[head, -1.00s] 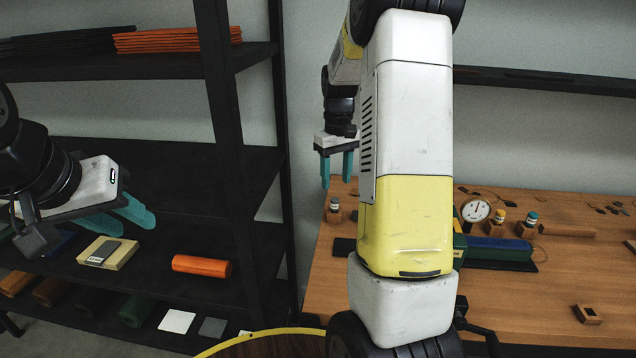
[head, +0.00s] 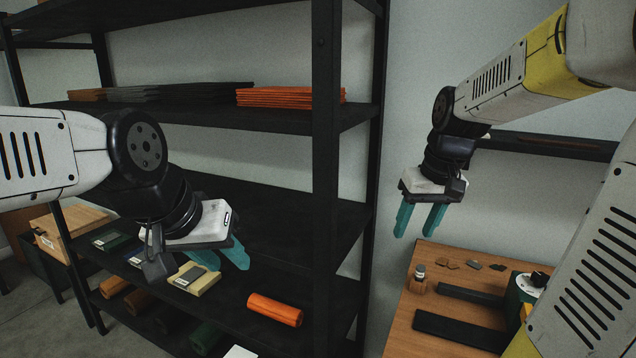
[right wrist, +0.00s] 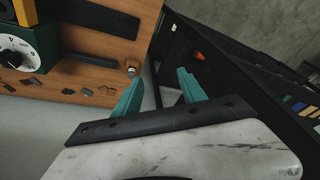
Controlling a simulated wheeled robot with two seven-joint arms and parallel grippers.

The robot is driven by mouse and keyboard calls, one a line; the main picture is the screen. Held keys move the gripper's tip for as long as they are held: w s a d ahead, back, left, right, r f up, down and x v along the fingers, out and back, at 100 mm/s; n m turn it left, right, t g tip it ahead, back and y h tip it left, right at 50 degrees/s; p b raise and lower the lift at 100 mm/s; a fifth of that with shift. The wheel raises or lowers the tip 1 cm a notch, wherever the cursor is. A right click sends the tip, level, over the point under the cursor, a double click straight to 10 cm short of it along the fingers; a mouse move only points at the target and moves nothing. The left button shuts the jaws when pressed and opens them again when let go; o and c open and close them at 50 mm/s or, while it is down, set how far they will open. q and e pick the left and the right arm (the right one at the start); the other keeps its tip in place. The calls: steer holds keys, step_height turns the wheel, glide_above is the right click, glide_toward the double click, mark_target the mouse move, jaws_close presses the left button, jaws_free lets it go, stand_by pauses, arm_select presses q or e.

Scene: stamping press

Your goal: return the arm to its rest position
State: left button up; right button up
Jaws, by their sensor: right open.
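My right gripper (head: 417,225) hangs open and empty in the head view, its teal fingers pointing down above the left end of the wooden workbench (head: 410,330). It also shows in the right wrist view (right wrist: 160,85), with its fingers apart and nothing between them. My left gripper (head: 226,262) is at the left in front of the shelf rack. Its teal fingers point down and to the right, show a gap and hold nothing that I can see.
The black shelf rack (head: 325,150) has an upright between my grippers. Orange sheets (head: 290,97) lie on an upper shelf. An orange roll (head: 275,309) and a yellowish box (head: 194,280) lie lower. The bench carries a small bottle (head: 419,280), black bars and a dial device (head: 530,285).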

steer(key=s+a+r+t, duration=0.1)
steer(key=s+a, duration=0.2)
steer(key=s, duration=0.3)
steer(key=s+a+r+t+y, duration=0.1)
steer(key=s+a+t, duration=0.1)
steer(key=s, duration=0.5)
steer(key=shift+s+a+m, duration=0.25)
steer(key=shift+a+m, duration=0.15)
steer(key=shift+a, duration=0.1)
steer(key=shift+c, duration=1.1)
steer(key=shift+d, duration=0.15)
steer(key=shift+c, duration=0.3)
